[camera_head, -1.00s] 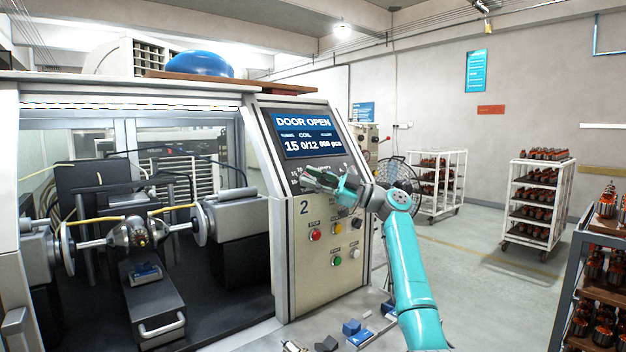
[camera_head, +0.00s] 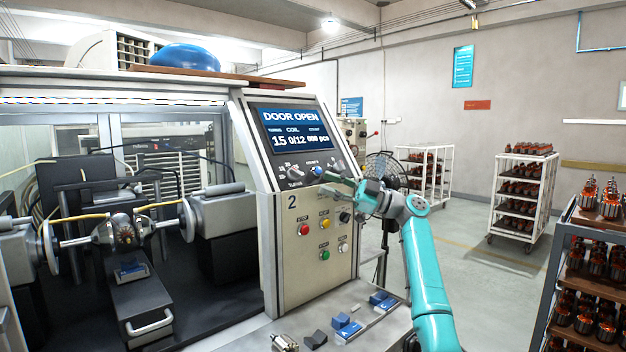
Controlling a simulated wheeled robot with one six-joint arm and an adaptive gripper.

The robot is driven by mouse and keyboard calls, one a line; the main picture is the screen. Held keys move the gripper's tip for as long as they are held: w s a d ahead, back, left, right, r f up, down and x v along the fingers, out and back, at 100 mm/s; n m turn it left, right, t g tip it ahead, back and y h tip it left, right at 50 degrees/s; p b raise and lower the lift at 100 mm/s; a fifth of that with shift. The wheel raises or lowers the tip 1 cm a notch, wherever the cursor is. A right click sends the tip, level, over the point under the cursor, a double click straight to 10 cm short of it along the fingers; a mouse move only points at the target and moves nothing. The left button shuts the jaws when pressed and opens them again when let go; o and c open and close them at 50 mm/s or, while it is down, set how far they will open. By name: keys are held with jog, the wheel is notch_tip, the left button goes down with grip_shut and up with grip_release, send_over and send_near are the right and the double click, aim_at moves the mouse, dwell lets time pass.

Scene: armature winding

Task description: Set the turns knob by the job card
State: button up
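The turns knob (camera_head: 294,172) sits on the sloped panel below the screen, at the left of a row of controls, with a numbered dial around it. The machine's screen (camera_head: 292,130) reads "DOOR OPEN" with turns 15 and coil 0/12. My gripper (camera_head: 323,180) is in front of the panel, to the right of the turns knob and apart from it. It partly covers the controls there, and its fingers are too small to tell whether they are open. I cannot make out which thing is the job card; a blue sheet (camera_head: 463,67) hangs on the back wall, its text unreadable.
Push buttons (camera_head: 325,223) and a black knob (camera_head: 345,217) are on the front panel below. Small blue blocks (camera_head: 348,330) lie on the ledge in front. The winding bay (camera_head: 120,250) is at left. A loaded rack (camera_head: 590,260) stands at right.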

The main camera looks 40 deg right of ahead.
jog(key=shift+v, duration=1.7)
jog(key=shift+f, duration=0.1)
